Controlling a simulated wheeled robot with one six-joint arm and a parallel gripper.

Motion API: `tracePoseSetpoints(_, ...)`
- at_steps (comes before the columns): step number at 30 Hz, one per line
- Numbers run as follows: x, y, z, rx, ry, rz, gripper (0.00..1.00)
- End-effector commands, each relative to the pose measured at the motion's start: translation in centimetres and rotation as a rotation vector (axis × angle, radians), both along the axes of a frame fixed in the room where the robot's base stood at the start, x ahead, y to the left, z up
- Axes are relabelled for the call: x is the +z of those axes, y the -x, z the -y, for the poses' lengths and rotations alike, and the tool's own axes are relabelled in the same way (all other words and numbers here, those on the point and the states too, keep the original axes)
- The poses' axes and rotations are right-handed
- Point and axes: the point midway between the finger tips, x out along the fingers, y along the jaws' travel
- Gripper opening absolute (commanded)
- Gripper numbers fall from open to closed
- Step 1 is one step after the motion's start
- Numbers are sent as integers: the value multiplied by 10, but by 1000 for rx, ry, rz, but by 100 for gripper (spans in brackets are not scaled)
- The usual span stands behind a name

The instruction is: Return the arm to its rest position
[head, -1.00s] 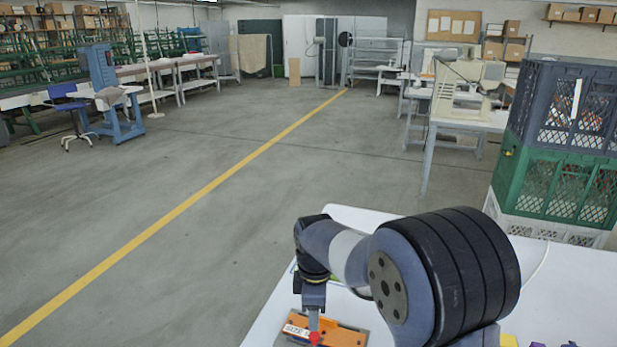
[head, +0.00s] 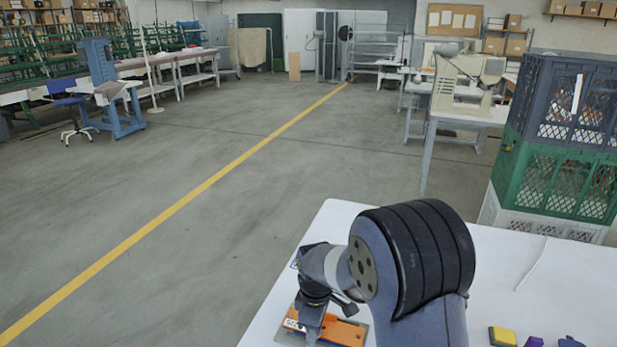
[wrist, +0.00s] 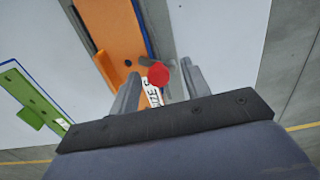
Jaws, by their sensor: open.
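My gripper (wrist: 160,73) is open, its two grey fingers apart in the wrist view. A red round knob (wrist: 159,76) shows between the fingertips; whether it is touched I cannot tell, but the fingers are not closed on it. The orange eyelet press (wrist: 108,38) with a white lettered label (wrist: 153,95) lies beyond the fingers. In the head view the orange press (head: 345,332) is at the bottom edge, partly hidden by my arm, which is bent over the table's left part. My fingertips are hidden there.
Stacked crates (head: 560,150) stand behind at right. The table's middle right is clear except a thin white cord.

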Motion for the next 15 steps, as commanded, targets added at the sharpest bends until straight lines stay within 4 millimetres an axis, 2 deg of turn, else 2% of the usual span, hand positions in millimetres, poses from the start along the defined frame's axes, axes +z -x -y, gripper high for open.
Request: tracePoseSetpoints(15, 1, 7, 2, -417, 0, 0, 45)
